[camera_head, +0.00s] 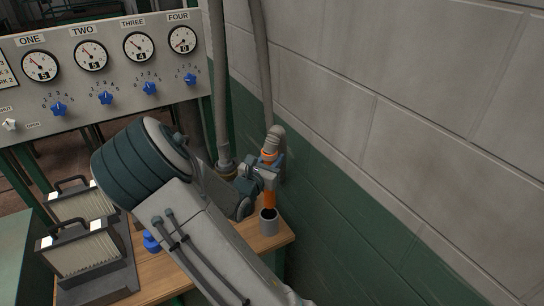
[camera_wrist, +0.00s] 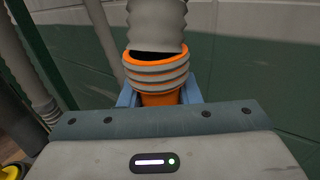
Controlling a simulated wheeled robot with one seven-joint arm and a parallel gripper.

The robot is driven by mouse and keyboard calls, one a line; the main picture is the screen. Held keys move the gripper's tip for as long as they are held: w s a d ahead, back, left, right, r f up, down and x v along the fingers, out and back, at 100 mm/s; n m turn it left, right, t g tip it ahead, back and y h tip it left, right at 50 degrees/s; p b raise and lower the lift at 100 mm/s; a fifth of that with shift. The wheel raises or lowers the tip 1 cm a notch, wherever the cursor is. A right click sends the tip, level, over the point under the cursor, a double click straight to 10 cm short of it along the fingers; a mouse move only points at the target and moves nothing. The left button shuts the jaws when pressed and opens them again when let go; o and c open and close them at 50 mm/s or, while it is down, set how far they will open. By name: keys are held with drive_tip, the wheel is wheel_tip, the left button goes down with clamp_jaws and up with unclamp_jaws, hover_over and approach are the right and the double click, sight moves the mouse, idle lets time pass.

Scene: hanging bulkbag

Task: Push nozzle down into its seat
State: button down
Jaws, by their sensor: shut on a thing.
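The nozzle (camera_head: 270,199) is orange, hangs on the end of a grey ribbed hose (camera_head: 276,135), and points down. My gripper (camera_head: 268,168) is shut on it, with blue fingers on both sides. In the wrist view the orange nozzle (camera_wrist: 158,98) sits between the blue fingers, with grey ribs around its collar and the grey hose (camera_wrist: 154,22) above. A grey cylindrical seat (camera_head: 269,223) with a dark opening stands at the table corner. The nozzle's lower end is at the seat's mouth in the head view; how deep it sits I cannot tell.
The wooden table (camera_head: 190,268) carries two filter units (camera_head: 82,250) with handles and a blue knob (camera_head: 151,241). A second grey hose (camera_head: 219,90) runs down left of my gripper. A block wall (camera_head: 400,150) stands close on the right. A gauge panel (camera_head: 110,65) is behind.

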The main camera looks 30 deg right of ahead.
drive_tip(key=shift+a+f, duration=0.2)
drive_tip(key=shift+f, duration=0.35)
drive_tip(key=shift+w+d+f+b, duration=0.1)
drive_tip(key=shift+f+b, duration=2.75)
drive_tip(key=shift+f, duration=0.55)
drive_tip(key=shift+f+b, duration=0.55)
drive_tip(key=shift+f, duration=0.1)
drive_tip(key=shift+f+b, duration=1.2)
drive_tip(key=shift+f, duration=0.3)
drive_tip(key=c, duration=1)
unclamp_jaws()
